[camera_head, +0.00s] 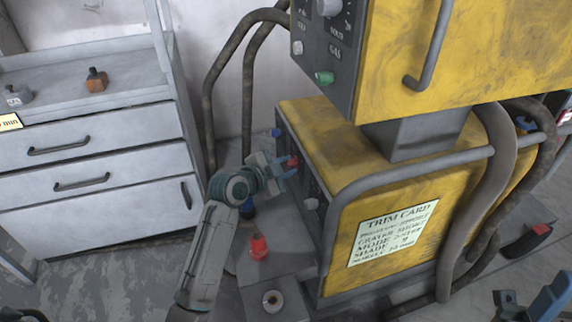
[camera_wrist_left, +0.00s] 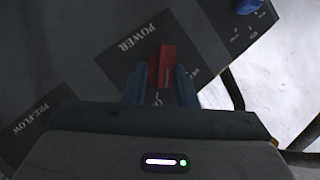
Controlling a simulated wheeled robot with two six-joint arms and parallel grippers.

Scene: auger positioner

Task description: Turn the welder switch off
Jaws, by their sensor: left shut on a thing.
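The welder (camera_head: 330,130) is a yellow machine with a dark front panel, at the right of the head view. Its red power switch (camera_wrist_left: 165,66) sits on a dark plate marked POWER in the left wrist view, and its red tip (camera_head: 293,160) shows in the head view. My left gripper (camera_wrist_left: 160,84) is shut on the red switch, with a blue-grey finger on each side of it. In the head view the left gripper (camera_head: 284,168) reaches the lower front panel from the left. Part of my right gripper (camera_head: 530,303) shows at the bottom right corner, away from the welder; its jaws are unclear.
A blue knob (camera_wrist_left: 248,6) is on the panel near the switch. A pale knob (camera_head: 312,203) is lower on the panel. A red-topped object (camera_head: 259,247) stands below my left arm. A grey drawer cabinet (camera_head: 90,150) stands at left. Thick hoses (camera_head: 485,200) hang at right.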

